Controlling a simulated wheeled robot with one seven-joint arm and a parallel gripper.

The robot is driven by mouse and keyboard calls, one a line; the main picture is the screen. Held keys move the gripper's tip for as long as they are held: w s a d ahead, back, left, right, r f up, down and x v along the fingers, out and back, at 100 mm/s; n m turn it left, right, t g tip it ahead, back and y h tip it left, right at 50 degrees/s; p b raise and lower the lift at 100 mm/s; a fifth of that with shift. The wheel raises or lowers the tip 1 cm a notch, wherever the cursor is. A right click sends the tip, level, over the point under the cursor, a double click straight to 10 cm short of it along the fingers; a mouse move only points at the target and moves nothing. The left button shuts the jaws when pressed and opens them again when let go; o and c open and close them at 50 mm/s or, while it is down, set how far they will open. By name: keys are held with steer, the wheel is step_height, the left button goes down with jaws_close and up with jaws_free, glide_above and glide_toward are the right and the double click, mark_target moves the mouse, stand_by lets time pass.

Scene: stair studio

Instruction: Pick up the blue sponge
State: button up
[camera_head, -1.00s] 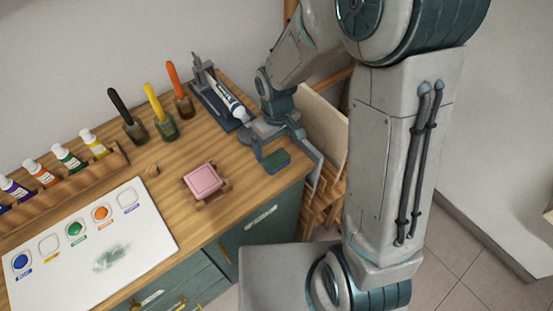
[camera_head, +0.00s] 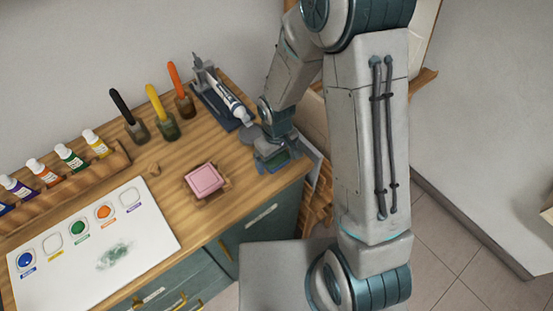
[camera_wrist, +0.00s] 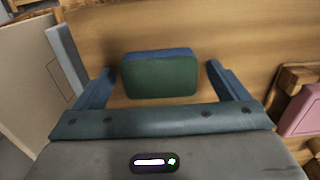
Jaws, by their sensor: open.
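The blue sponge (camera_wrist: 160,73) lies on the wooden worktop; in the wrist view it shows a dark green top face and a blue far edge. My gripper (camera_wrist: 162,82) is open, with one finger on each side of the sponge and a visible gap on both sides. In the head view my gripper (camera_head: 279,157) is low over the front right corner of the worktop and hides much of the sponge. I cannot tell how far the fingers are above the wood.
A pink block (camera_head: 204,180) on a small wooden holder sits left of my gripper; it also shows in the wrist view (camera_wrist: 302,110). A grey stand with a paint tube (camera_head: 222,97) is behind. Brushes in jars (camera_head: 164,124) and a white palette (camera_head: 80,252) are further left.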

mark_target(276, 157)
steer(key=c, duration=1)
steer(key=shift+c, duration=0.2)
steer(key=shift+r, duration=0.15)
steer(key=shift+r, duration=0.55)
step_height(276, 157, up, 2)
steer(key=shift+w+r+b, duration=0.1)
steer(key=shift+r+b, duration=0.1)
steer(key=shift+b, duration=0.25)
steer(key=s+d+r+b, duration=0.1)
steer(key=s+d+r, duration=0.4)
steer(key=d, duration=0.5)
steer(key=shift+s+d+r, duration=0.2)
steer(key=shift+s+r, duration=0.05)
steer(key=shift+r, duration=0.85)
